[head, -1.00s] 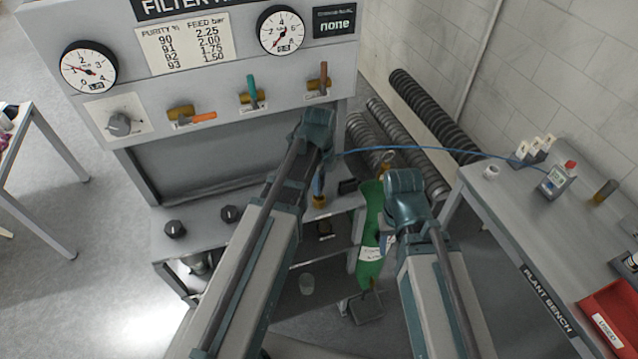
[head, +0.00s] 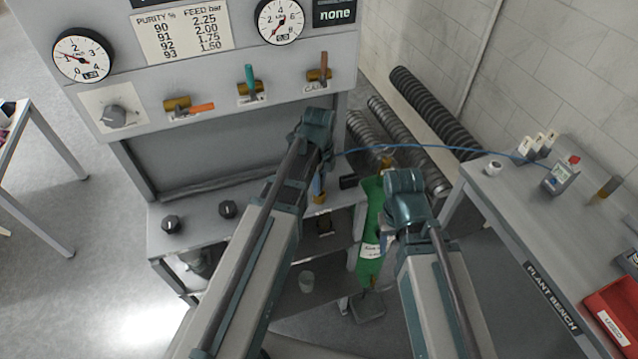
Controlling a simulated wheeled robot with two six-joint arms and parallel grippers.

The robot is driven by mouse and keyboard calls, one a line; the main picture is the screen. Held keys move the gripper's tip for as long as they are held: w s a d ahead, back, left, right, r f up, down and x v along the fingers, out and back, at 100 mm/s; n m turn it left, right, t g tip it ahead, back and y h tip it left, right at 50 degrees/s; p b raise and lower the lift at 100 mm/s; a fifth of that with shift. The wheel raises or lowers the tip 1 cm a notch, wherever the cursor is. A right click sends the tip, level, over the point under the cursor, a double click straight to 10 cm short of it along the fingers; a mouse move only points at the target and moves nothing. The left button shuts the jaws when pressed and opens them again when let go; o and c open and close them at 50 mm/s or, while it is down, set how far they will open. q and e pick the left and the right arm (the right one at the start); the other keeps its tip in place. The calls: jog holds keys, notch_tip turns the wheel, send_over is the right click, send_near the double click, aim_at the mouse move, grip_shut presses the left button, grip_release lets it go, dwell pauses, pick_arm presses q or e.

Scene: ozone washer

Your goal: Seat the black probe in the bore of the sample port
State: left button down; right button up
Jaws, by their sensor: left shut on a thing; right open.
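My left gripper (head: 318,182) points down just above a brass fitting (head: 319,197) on the front ledge of the panel stand. This fitting looks like the sample port, with a small label below it. Its bore is hidden. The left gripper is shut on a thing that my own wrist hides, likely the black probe. I cannot tell whether its tip is in the bore. A blue cable (head: 430,147) runs from beside this gripper to a small meter (head: 560,176) on the right bench. My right gripper (head: 387,222) is open, in front of the green cylinder.
A green cylinder (head: 370,240) stands beside the stand. The plant bench (head: 500,205) with a red bin (head: 610,310) is at right. Valve levers and gauges line the panel (head: 230,60).

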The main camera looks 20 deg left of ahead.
pick_arm(q)
jog(key=shift+f+b, duration=0.3)
jog(key=shift+f, duration=0.1)
jog(key=c, duration=0.6)
grip_release()
jog(key=shift+r, duration=0.2)
notch_tip(320, 180, up, 14)
jog(key=p, duration=1.4)
jog(key=shift+f, duration=0.2)
jog(key=s+d+f+n+b, duration=0.3)
jog(key=s+f+n+b, duration=0.1)
jog(key=f+b, duration=0.3)
jog(key=s+d+f+n+b, duration=0.4)
jog(key=s+f+n+b, duration=0.1)
jog(key=f+n+b, duration=0.2)
jog(key=s+d+f+n+y+b, duration=0.1)
jog(key=s+d+f+n+b, duration=0.2)
jog(key=f+b, duration=0.6)
jog(key=shift+s+d+f+n, duration=0.1)
jog(key=shift+s+d+n, duration=0.05)
jog(key=shift+s+n, duration=0.45)
jog(key=shift+s+d+f+n, duration=0.1)
jog(key=shift+s+n, duration=0.45)
jog(key=shift+n, duration=0.05)
